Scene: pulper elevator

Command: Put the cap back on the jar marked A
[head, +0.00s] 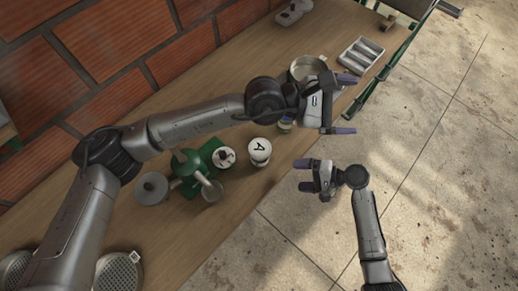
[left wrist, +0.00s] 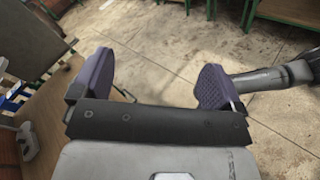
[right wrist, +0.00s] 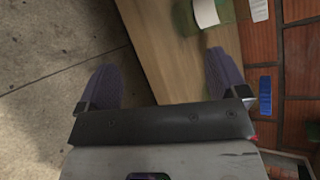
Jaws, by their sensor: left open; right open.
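A pale round jar marked A (head: 259,152) stands upright on the bench near its front edge, with a black A on its white top. I cannot tell whether that top is a cap, and no separate loose cap is clear. My left gripper (head: 343,104) is open and empty past the bench edge, right of the jar; its spread fingers also show in the left wrist view (left wrist: 155,82). My right gripper (head: 304,175) is open and empty over the floor beside the jar; its fingers also show in the right wrist view (right wrist: 163,85).
A white-topped round container (head: 223,157) and a green device (head: 187,162) stand left of the jar. A small blue-marked jar (head: 285,124) is partly hidden by my left arm. A metal pan (head: 308,67) and a grey compartment tray (head: 361,59) lie farther back. A brick wall (head: 120,50) borders the bench.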

